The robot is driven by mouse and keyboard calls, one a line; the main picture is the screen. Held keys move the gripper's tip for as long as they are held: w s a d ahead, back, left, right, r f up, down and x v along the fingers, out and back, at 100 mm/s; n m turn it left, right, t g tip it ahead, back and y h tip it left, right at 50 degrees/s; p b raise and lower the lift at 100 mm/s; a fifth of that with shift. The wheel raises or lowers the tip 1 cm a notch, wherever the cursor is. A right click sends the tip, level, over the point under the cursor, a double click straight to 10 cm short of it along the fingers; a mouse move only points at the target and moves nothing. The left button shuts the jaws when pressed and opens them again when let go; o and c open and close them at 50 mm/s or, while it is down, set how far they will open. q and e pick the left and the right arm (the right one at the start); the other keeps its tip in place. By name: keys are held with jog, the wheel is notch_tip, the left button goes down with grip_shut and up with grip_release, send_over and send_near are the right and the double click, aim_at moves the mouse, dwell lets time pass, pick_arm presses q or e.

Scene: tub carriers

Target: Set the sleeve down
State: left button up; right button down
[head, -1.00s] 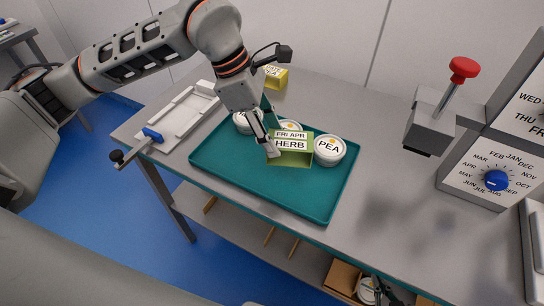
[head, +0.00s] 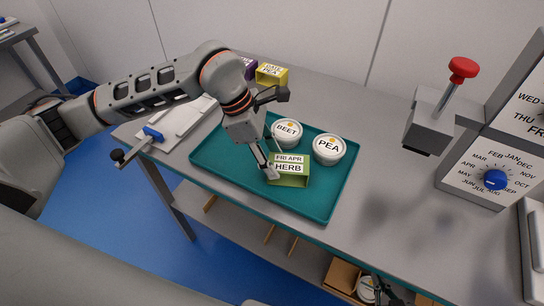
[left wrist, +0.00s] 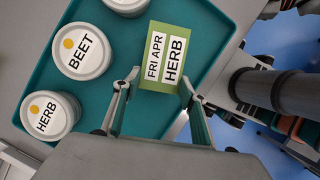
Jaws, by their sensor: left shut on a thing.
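The green sleeve (head: 289,181), labelled FRI APR and HERB, is over the teal tray (head: 222,168), in front of the tubs. My left gripper (head: 271,172) is shut on it; in the left wrist view the two fingers (left wrist: 160,78) are at either side of the sleeve (left wrist: 150,84). I cannot tell whether the sleeve touches the tray floor. A BEET tub (head: 286,134) and a PEA tub (head: 329,150) stand on the tray behind it. A HERB tub (left wrist: 50,115) shows in the left wrist view. My right gripper (head: 380,290) shows partly at the bottom edge, its jaws unclear.
A yellow sleeve (head: 271,76) and a purple one (head: 249,68) stand at the table's back. A red-knobbed lever device (head: 432,128) and a dial panel (head: 490,175) stand right. The table right of the tray is clear.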

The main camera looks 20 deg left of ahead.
pick_arm(q)
jog(key=o, duration=0.9)
jog(key=shift+f, duration=0.1)
jog(key=shift+r, duration=0.2)
jog(key=v, duration=1.2)
jog(key=shift+b, duration=0.4)
jog(key=shift+s+d, duration=0.1)
jog(key=shift+s, duration=0.05)
